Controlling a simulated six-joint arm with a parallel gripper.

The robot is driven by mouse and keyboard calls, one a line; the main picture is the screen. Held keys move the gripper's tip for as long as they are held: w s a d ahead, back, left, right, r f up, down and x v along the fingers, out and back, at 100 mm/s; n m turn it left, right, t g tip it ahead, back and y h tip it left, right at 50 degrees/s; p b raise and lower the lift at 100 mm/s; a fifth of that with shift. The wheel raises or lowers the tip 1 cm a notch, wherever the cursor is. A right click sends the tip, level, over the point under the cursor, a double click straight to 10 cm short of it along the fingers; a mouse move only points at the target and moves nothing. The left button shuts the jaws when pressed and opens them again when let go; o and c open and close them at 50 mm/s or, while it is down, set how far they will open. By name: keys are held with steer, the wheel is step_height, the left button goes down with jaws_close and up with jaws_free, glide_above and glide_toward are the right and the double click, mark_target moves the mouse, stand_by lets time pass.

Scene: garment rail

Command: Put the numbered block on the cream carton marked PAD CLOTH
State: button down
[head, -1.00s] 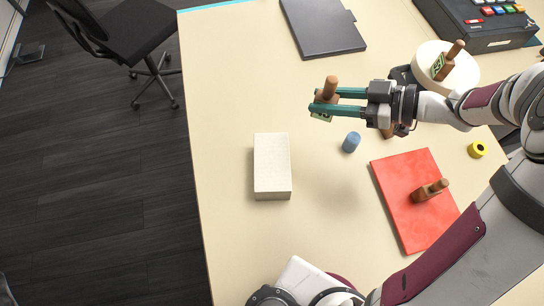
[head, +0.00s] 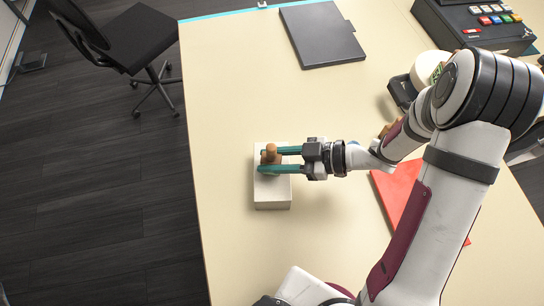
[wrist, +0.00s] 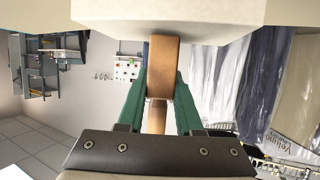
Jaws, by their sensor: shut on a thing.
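The brown wooden block with a round knob (head: 271,151) is between the green fingers of my gripper (head: 268,162), which is shut on it. In the head view the block is over the far half of the cream carton (head: 272,194). In the wrist view the block (wrist: 164,62) reaches up to the carton's pale face (wrist: 165,27). I cannot tell whether they touch or a thin gap is left. The block's number and the carton's marking cannot be read now.
A red mat (head: 394,197) lies to the right, partly hidden by my arm. A dark grey tablet-like slab (head: 322,35) is at the back. A keypad device (head: 480,25) and a white round thing (head: 430,65) are at the back right. The table left of the carton is clear.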

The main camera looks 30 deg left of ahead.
steer(key=shift+f, duration=0.1)
steer(key=shift+f, duration=0.1)
steer(key=c, duration=0.6)
jaws_free()
